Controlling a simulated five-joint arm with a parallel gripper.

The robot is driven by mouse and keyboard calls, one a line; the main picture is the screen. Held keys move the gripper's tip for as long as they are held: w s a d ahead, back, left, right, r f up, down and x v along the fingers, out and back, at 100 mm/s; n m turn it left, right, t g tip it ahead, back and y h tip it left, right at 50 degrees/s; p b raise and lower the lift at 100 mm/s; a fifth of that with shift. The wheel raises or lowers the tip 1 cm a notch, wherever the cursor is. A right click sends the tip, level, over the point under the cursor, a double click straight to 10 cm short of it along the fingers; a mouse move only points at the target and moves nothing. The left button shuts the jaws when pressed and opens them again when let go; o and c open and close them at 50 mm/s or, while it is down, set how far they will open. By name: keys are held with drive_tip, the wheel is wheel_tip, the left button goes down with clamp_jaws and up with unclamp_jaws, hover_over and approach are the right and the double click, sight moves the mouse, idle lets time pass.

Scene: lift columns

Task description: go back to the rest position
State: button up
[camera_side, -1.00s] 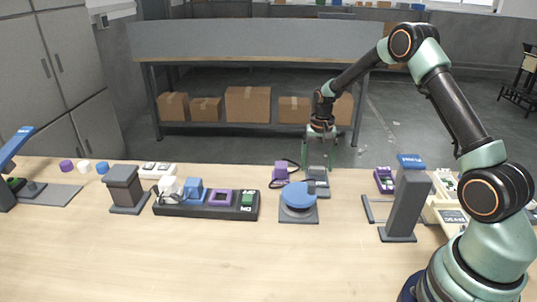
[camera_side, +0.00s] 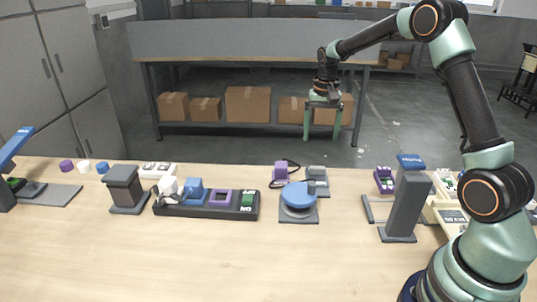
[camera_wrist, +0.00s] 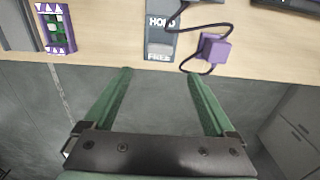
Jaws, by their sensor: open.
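My gripper (camera_side: 332,120) is high above the far edge of the table in the side view, its green fingers pointing down, spread apart with nothing between them. In the wrist view my gripper (camera_wrist: 158,80) also shows open and empty. The fingertips reach toward the table's edge, near a grey block marked HOLD and FREE (camera_wrist: 160,38) and a purple block with a dark cord (camera_wrist: 213,48). Nothing touches the fingers.
On the wooden table (camera_side: 200,265) stand a blue round-topped stand (camera_side: 298,196), a dark tray with coloured blocks (camera_side: 205,212), a dark grey column (camera_side: 124,188) and a taller grey column (camera_side: 406,205). The front of the table is clear.

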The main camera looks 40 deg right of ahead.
drive_tip(key=shift+r, duration=0.7)
drive_tip(key=s+a+r+n+t, duration=0.35)
drive_tip(key=s+a+r, duration=0.35)
drive_tip(key=a+r, duration=0.25)
drive_tip(key=s+a+n+t, duration=0.2)
drive_tip(key=s+a+n, duration=0.3)
drive_tip(key=s, duration=0.5)
drive_tip(key=shift+s+a+r, duration=0.35)
drive_tip(key=shift+a+r, duration=0.1)
drive_tip(key=shift+a, duration=0.55)
